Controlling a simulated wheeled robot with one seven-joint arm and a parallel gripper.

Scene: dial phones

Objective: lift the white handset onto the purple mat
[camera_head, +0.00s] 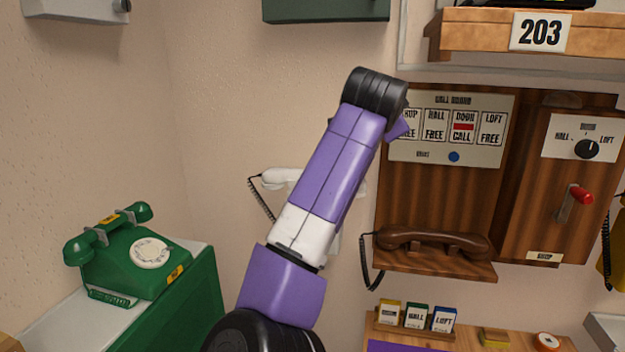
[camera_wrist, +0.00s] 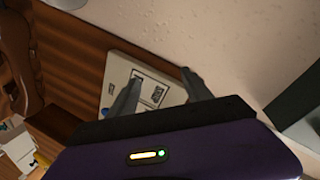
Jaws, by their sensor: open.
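The white handset (camera_head: 279,178) is on the wall behind my arm in the head view, with a dark coiled cord at its left. My arm hides its right part and most of what holds it. The purple mat (camera_head: 395,347) lies on the wooden table, only a strip of it showing at the bottom edge. My gripper (camera_wrist: 160,92) is open in the wrist view, its two dark fingers apart with nothing between them. It points toward the pale call-board panel (camera_wrist: 143,85). I cannot make out the white handset in the wrist view.
A brown handset (camera_head: 432,241) rests on a wooden wall ledge, right of my arm. A green dial phone (camera_head: 135,255) stands at the left. Several small labelled cards (camera_head: 416,317) stand behind the mat. A wooden shelf marked 203 (camera_head: 473,33) juts out at upper right.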

